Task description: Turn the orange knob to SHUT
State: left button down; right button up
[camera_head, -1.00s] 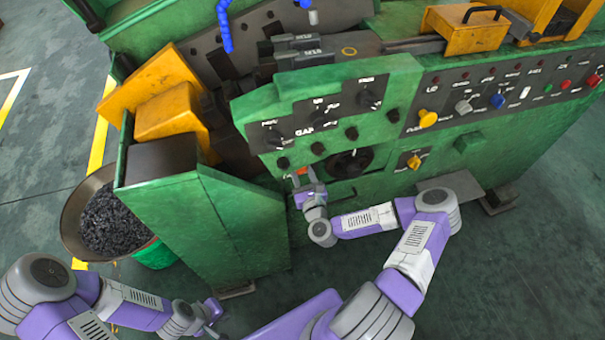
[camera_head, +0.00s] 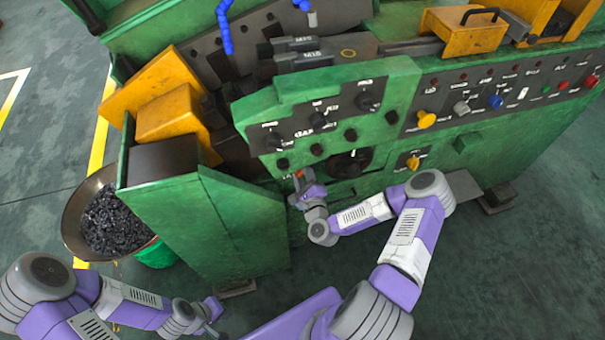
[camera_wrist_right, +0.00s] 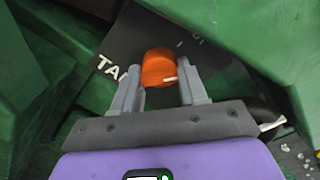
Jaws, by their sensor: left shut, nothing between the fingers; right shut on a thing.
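The orange knob (camera_wrist_right: 158,67) sits on a dark plate between the two fingers of my right gripper (camera_wrist_right: 160,92), which is shut on it. A pale pointer mark on the knob points to the right in the wrist view. Plate lettering beginning "TA" shows left of the knob, partly hidden by a finger; small marks at the upper right are too unclear to read. In the head view the knob (camera_head: 299,174) is a small orange spot low on the green machine, mostly covered by my right gripper (camera_head: 304,184). My left gripper (camera_head: 215,312) is shut and empty, away from the machine.
Black knobs (camera_head: 318,119) and a large dark dial (camera_head: 348,163) are above and beside the orange knob. A yellow knob (camera_head: 413,163) is to the right. A green cabinet (camera_head: 215,225) stands close on the left, beside a bin of dark scrap (camera_head: 112,222).

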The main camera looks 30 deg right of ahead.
jog(key=n, duration=0.6)
jog(key=shift+n, duration=0.3)
dwell(0.4)
jog(key=o, duration=1.1)
jog(key=shift+c, duration=0.2)
jog(key=v, duration=0.7)
jog(key=shift+s, duration=0.3)
